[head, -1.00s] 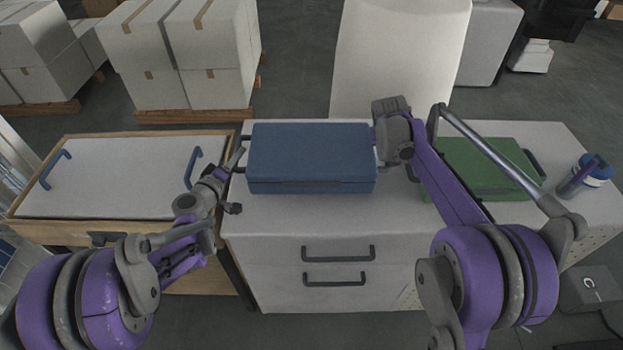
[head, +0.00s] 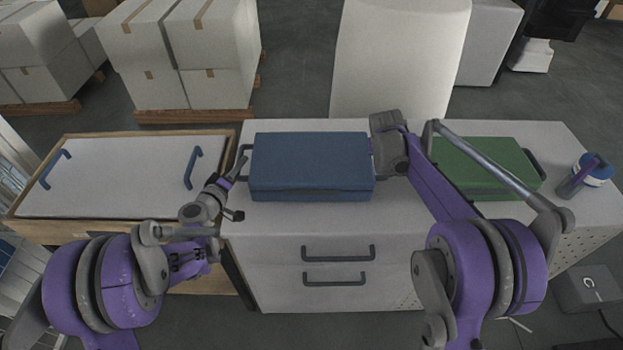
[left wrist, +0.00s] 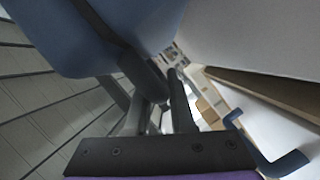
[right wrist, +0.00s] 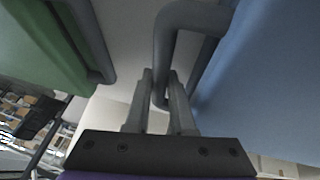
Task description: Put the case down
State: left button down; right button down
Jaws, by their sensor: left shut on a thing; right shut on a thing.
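The blue case (head: 312,162) is between my two grippers over the left part of the white cabinet top (head: 400,210). I cannot tell for sure whether its underside touches the top. My left gripper (head: 238,170) is shut on the dark handle at the case's left end; the case also shows in the left wrist view (left wrist: 120,30). My right gripper (head: 380,160) is mostly hidden by its own wrist in the head view. In the right wrist view its fingers (right wrist: 158,95) are shut on the grey handle (right wrist: 180,30) of the blue case (right wrist: 270,80).
A green case (head: 490,165) lies to the right on the cabinet top, partly behind my right arm. A white panel with blue handles (head: 120,175) lies in a wooden frame on the left. Boxes stand behind.

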pick_arm(q)
jog(key=shift+f, duration=0.15)
pick_arm(e)
jog(key=shift+f, duration=0.15)
pick_arm(q)
jog(key=c, duration=1.2)
grip_release()
jog(key=shift+f, duration=0.15)
pick_arm(e)
jog(key=c, duration=1.2)
grip_release()
jog(key=shift+f, duration=0.15)
pick_arm(q)
jog(key=o, duration=0.4)
jog(key=shift+s, duration=0.1)
pick_arm(e)
jog(key=o, duration=0.4)
jog(key=shift+s, duration=0.1)
pick_arm(q)
jog(key=shift+o, duration=0.2)
pick_arm(e)
jog(key=shift+o, duration=0.2)
pick_arm(q)
jog(key=v, duration=0.8)
pick_arm(e)
jog(key=v, duration=1.2)
